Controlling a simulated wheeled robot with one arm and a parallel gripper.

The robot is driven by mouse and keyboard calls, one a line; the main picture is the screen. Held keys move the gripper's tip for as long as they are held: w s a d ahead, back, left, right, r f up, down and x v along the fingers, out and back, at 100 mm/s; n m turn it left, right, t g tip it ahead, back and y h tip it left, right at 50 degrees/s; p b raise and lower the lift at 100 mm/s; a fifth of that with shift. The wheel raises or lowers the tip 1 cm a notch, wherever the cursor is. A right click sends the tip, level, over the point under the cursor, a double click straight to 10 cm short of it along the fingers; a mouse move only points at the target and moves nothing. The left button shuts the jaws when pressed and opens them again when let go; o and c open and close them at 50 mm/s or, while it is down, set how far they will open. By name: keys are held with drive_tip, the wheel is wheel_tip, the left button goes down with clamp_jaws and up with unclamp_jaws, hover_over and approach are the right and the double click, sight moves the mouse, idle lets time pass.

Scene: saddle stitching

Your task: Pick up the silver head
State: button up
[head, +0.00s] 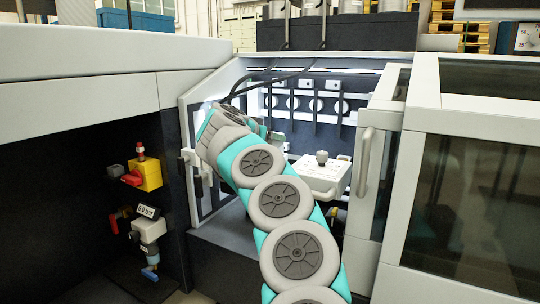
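I cannot tell for sure which part is the silver head. A pale silver-white block with a round knob on top (322,176) sits inside the open machine bay, right of my arm. My arm reaches up from the bottom middle into the bay's left side. My gripper is mostly or wholly hidden behind my wrist, near the bay's left frame. Its fingers cannot be made out, nor whether they hold anything.
Dark upright bars with pale round discs (316,105) line the bay's back wall. A glazed door with a grey handle (365,162) stands at the right. A dark panel at left carries a yellow box with a red switch (146,174). Black cables (262,80) hang above my wrist.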

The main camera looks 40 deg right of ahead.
clamp_jaws()
drive_tip(key=shift+r, duration=0.1)
idle(0.3)
